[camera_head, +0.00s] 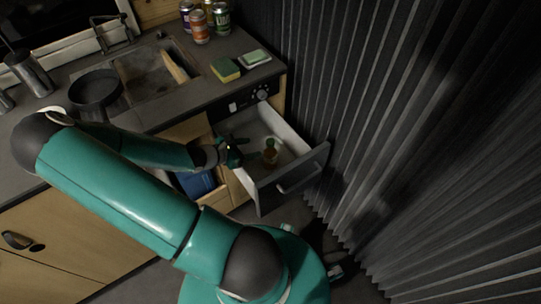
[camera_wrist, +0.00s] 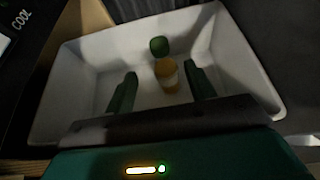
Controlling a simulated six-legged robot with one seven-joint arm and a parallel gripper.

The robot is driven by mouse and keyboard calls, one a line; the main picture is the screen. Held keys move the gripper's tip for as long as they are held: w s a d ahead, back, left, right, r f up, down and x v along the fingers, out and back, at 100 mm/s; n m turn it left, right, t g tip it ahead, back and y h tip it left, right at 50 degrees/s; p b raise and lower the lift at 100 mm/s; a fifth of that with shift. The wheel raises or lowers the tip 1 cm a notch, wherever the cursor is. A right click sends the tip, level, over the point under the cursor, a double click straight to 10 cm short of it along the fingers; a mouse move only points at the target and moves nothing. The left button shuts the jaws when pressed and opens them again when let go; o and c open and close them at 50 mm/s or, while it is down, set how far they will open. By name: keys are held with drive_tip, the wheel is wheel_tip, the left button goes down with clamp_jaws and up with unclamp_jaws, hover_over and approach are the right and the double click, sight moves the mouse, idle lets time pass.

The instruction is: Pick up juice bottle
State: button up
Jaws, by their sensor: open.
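My gripper (camera_head: 247,148) is at the drawer's left side in the head view, just left of the bottle. In the wrist view my gripper (camera_wrist: 162,88) is open, with one green finger on each side of the view and nothing held between them. The bottle's lower end is near the gap between the fingertips; I cannot tell whether it is inside it.
The counter above holds a sink (camera_head: 150,75), a pan (camera_head: 95,90), a yellow-green sponge (camera_head: 225,69) and several cans (camera_head: 199,27). A dark corrugated wall (camera_head: 400,130) runs close along the drawer's right side. A blue thing (camera_head: 197,183) sits in the opening below my forearm.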

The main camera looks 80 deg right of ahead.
sight(266, 153)
drive_tip(key=x, duration=0.7)
drive_tip(key=shift+s+d+f, duration=0.15)
drive_tip(key=shift+s+d, duration=0.1)
drive_tip(key=shift+c, duration=0.4)
clamp_jaws()
